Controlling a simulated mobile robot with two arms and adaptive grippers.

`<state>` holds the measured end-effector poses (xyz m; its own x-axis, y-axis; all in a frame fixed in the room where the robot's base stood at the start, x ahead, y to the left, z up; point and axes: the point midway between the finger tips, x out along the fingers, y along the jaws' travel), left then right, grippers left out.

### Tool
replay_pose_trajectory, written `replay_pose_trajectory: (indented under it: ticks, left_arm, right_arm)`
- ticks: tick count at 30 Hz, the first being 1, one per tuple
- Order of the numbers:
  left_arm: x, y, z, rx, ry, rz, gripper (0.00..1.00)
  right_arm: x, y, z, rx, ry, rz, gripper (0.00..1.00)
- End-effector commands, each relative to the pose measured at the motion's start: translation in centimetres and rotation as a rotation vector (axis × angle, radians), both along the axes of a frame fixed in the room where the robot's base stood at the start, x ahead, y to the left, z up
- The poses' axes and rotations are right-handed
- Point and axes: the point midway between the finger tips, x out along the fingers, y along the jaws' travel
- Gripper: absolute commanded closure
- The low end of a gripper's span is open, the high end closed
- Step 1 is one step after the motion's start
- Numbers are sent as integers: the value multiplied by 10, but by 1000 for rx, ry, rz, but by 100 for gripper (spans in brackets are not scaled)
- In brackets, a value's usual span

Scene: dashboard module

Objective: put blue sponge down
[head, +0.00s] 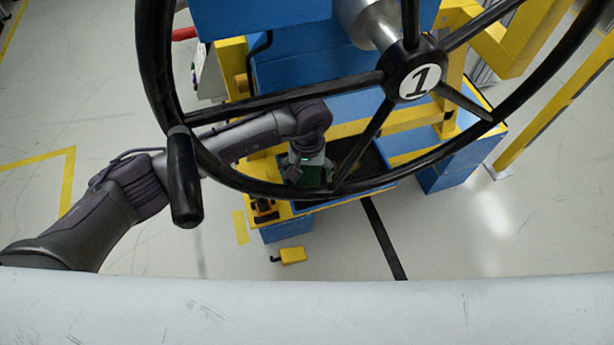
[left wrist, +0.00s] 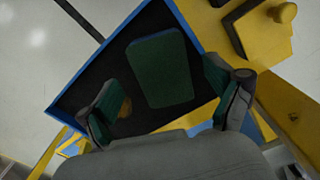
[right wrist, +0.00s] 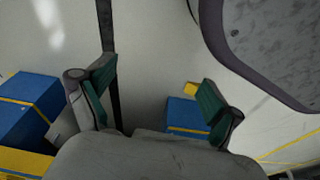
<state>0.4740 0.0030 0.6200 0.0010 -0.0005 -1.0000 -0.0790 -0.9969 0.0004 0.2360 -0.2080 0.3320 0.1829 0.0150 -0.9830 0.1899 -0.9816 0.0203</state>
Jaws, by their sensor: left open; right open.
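A dark green, rounded rectangular pad (left wrist: 160,68) lies flat in a black-floored tray with a blue rim (left wrist: 92,70), in the left wrist view. In the head view the left gripper (head: 308,172) is over the tray behind the wheel rim, partly hidden. My right gripper (right wrist: 158,92) is open and empty, above the floor.
A large black handwheel (head: 415,82) marked 1 stands in front of my left arm. A blue and yellow frame (head: 465,165) surrounds the tray. A small yellow block (head: 293,255) is near the floor. A small yellowish-brown thing (left wrist: 125,108) shows beside the left finger.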

Motion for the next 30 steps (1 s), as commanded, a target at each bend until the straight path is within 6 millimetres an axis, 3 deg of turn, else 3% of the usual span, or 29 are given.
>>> replay_pose_trajectory:
  ticks: [6, 12, 18, 30]
  left_arm:
    - [1, 1, 52, 2, -4, -1, 9]
    - [0, 0, 82, 1, -2, 1, 9]
    - [0, 1, 92, 2, 1, 0, 9]
    - [0, 1, 92, 2, 1, 1, 9]
  right_arm:
    - [-7, -1, -7, -2, 7, 1, 9]
    - [-9, -2, -10, -1, 6, 1, 9]
    - [-9, -2, -11, -2, 8, 1, 9]
    - [-3, -2, -10, -1, 0, 2, 9]
